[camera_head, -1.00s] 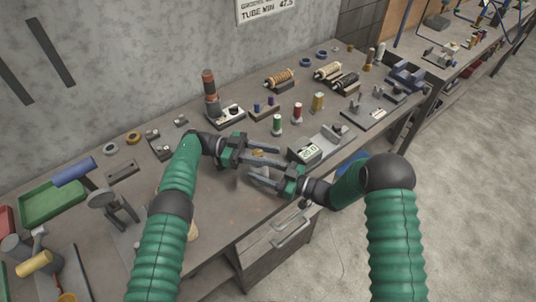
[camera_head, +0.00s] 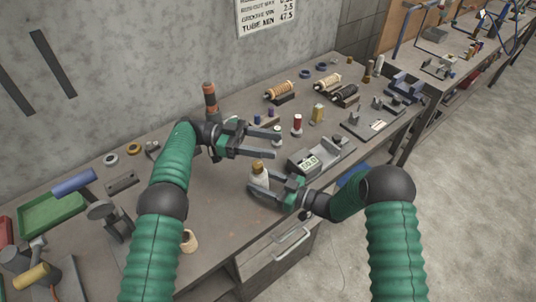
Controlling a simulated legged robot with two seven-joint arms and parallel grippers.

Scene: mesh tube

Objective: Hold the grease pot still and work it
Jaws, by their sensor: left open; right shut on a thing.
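The grease pot (camera_head: 259,177), a small cream pot with a brown top, stands upright near the front of the workbench. My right gripper (camera_head: 264,191) is shut on its lower body from the right. My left gripper (camera_head: 275,143) is open and empty, above and behind the pot, with its fingers pointing right and apart from the pot. The pot's lower part is partly hidden by the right gripper's fingers.
A scale with a lit display (camera_head: 308,162) stands right of the pot. Spools (camera_head: 297,124) and coils (camera_head: 279,90) stand behind. A green tray (camera_head: 52,214) lies at the left. The bench (camera_head: 215,200) is clear left of the pot.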

